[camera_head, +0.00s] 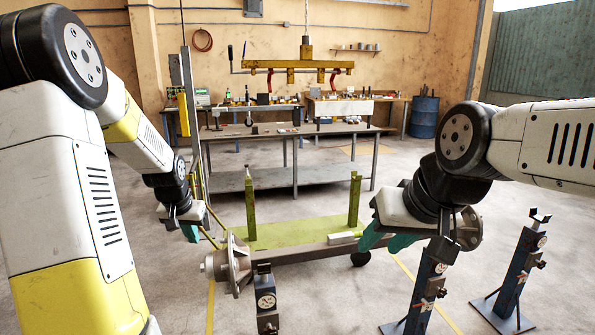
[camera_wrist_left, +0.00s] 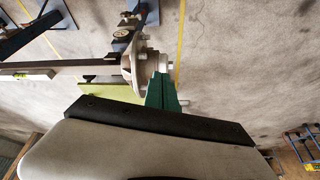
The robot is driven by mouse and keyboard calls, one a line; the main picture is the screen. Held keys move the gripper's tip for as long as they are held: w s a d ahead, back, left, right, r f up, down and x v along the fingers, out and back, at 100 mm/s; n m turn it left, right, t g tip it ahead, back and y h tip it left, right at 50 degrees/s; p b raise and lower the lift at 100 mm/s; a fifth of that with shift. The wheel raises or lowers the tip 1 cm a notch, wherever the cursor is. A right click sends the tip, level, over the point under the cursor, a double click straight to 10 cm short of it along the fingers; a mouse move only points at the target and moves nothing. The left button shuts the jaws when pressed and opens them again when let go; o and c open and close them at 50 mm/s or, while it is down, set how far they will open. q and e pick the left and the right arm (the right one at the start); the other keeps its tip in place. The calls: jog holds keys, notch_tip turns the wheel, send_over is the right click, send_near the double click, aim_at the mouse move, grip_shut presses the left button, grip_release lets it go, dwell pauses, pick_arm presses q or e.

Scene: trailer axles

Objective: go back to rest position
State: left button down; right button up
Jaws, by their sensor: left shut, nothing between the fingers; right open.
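My left gripper (camera_head: 191,232) hangs at the left with its green fingers shut and empty, a little left of and above the axle's left hub (camera_head: 236,263). The left wrist view shows its closed fingers (camera_wrist_left: 162,92) in front of the hub (camera_wrist_left: 142,66); I cannot tell whether they touch it. My right gripper (camera_head: 386,238) is open, its green fingers over the right part of the axle (camera_head: 300,254). The right arm partly hides the right hub (camera_head: 468,229). I cannot tell from the picture whether the right fingers touch the axle.
The axle lies across blue stands (camera_head: 266,300) (camera_head: 428,285), with a small level (camera_head: 345,238) on or by it. Another stand (camera_head: 520,265) is at the right. Behind are a green cart (camera_head: 290,232), a grey workbench (camera_head: 290,178) and a hanging yellow lifting beam (camera_head: 300,64).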

pick_arm(q)
jog(key=s+d+r+t, duration=0.1)
jog(key=s+d+r, duration=0.8)
jog(key=s+r, duration=0.35)
jog(key=s+d+r+h, duration=0.1)
jog(key=s+d, duration=0.2)
jog(key=s, duration=0.3)
jog(key=s+d+r+h, duration=0.1)
jog(key=s+d+r, duration=0.1)
jog(key=s, duration=0.5)
jog(key=shift+d+r+t, duration=0.25)
jog(key=shift+d+t, duration=0.15)
jog(key=shift+d, duration=0.05)
